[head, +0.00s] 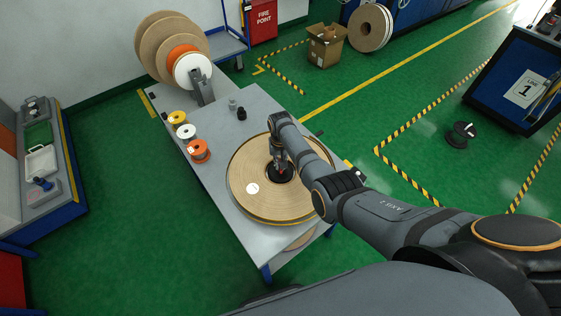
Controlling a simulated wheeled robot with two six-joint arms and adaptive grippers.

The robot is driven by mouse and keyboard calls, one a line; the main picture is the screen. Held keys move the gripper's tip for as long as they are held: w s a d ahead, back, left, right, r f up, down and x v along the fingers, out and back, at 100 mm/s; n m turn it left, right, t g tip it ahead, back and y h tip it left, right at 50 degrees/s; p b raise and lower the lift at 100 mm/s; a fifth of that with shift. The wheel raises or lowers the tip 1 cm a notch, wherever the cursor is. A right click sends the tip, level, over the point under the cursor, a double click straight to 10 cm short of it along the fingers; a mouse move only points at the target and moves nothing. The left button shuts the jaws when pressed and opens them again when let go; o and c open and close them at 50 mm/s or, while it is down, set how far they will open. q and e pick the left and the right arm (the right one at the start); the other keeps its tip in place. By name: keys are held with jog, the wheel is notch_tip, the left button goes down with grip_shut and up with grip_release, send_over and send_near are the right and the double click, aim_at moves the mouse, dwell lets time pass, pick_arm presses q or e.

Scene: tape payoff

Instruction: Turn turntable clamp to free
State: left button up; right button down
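A large tan reel (250,204) lies flat on the turntable at the right part of the grey table. A white round label sits on its face. The dark turntable clamp (270,174) is at the reel's centre, mostly hidden under my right gripper. My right gripper (280,168) points down at the clamp, its fingers at or just over the hub. The fingers are too small and dark to tell open from shut, or whether they touch the clamp. My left gripper is not in view.
The grey table (215,118) also holds yellow (177,118), white (186,132) and orange (199,150) spools and small dark parts (241,114). Large upright reels (160,45) stand at its far end. A side bench (45,165) is at left. Green floor is open between them.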

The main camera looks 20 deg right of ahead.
jog(key=n+p, duration=0.1)
jog(key=n, duration=0.5)
jog(key=shift+n, duration=0.3)
dwell(0.5)
jog(key=c, duration=1.4)
grip_release()
jog(key=shift+r, duration=0.1)
notch_tip(320, 180, up, 12)
